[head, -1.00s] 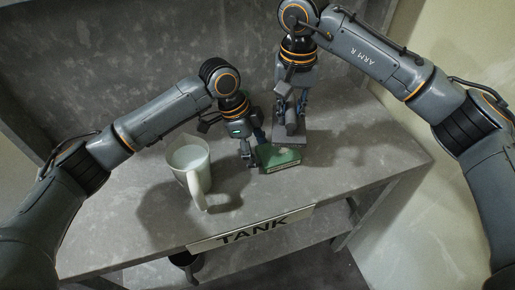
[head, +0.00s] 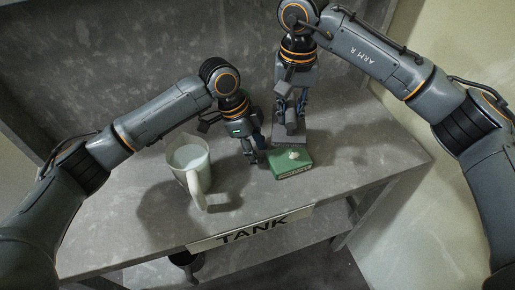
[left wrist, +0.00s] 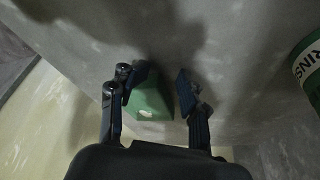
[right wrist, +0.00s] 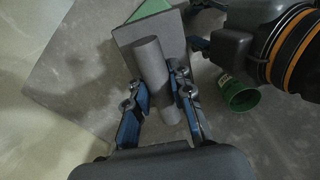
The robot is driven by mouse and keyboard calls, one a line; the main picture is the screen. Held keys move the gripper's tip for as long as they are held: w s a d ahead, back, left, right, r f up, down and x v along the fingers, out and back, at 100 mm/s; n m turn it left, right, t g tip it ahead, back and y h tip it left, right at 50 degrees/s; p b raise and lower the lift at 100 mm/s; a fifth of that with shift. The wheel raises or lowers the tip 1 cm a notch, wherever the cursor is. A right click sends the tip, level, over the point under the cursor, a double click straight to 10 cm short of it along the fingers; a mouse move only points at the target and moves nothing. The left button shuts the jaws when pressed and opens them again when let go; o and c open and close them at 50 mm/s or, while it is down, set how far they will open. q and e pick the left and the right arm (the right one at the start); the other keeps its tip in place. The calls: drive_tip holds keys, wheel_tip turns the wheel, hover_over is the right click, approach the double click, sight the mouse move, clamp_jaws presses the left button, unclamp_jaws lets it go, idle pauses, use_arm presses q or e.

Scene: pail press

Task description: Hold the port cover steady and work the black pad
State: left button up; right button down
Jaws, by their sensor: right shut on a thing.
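A grey flat plate (head: 289,138) with an upright round handle lies on the table; it looks like the port cover. My right gripper (head: 290,122) is shut on its grey handle (right wrist: 150,62) from above. A green block (head: 291,165) with a pale spot on top lies in front of the plate, close to it. My left gripper (head: 256,160) is just left of the block, low over the table. In the left wrist view its fingers are apart, with the green block (left wrist: 151,97) seen between and beyond them. I see no black pad; the block is the nearest thing to one.
A pale pitcher (head: 190,163) stands on the table left of my left gripper. A green pail with lettering (right wrist: 241,95) shows in the right wrist view; my left arm hides it in the head view. A TANK sign (head: 250,229) hangs on the front edge. The table's right side is clear.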

use_arm(q)
drive_tip(key=shift+r, duration=0.15)
drive_tip(key=v, duration=1)
drive_tip(key=shift+r, duration=0.15)
drive_tip(key=shift+o, duration=0.2)
drive_tip(key=shift+w+a+r, duration=0.15)
drive_tip(key=shift+a+r, duration=0.1)
drive_tip(key=shift+r, duration=0.1)
drive_tip(key=o, duration=0.4)
drive_tip(key=shift+c, duration=0.2)
drive_tip(key=o, duration=0.4)
drive_tip(key=x, duration=0.2)
drive_tip(key=shift+d+f, duration=0.15)
drive_tip(key=shift+f, duration=0.15)
drive_tip(key=x, duration=0.8)
drive_tip(key=shift+f, duration=0.1)
clamp_jaws()
drive_tip(key=c, duration=1.2)
unclamp_jaws()
drive_tip(key=shift+d, duration=0.1)
